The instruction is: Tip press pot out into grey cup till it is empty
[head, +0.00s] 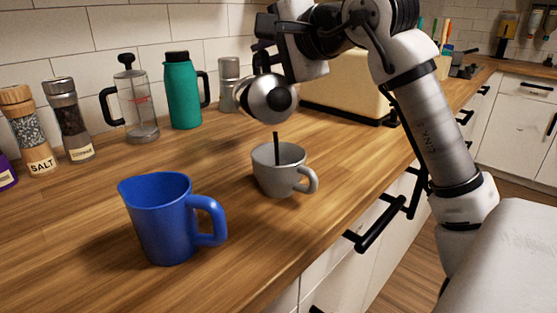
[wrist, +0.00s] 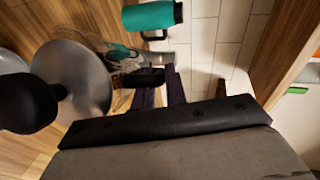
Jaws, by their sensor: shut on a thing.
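My gripper (head: 262,62) is shut on a press pot (head: 264,98), a rounded silver body with a black knob, and holds it tipped over above the grey cup. The wrist view shows its round metal lid (wrist: 88,85) and black knob at left, beside my gripper's fingers (wrist: 160,88). The grey cup (head: 265,178) stands upright on the counter, its handle to the right. A thin dark vertical streak, which looks like poured coffee, runs from below the pot into the cup. How much is left in the pot is hidden.
A blue mug (head: 160,225) stands in front, left of the grey cup. The counter's front edge is close to the right.

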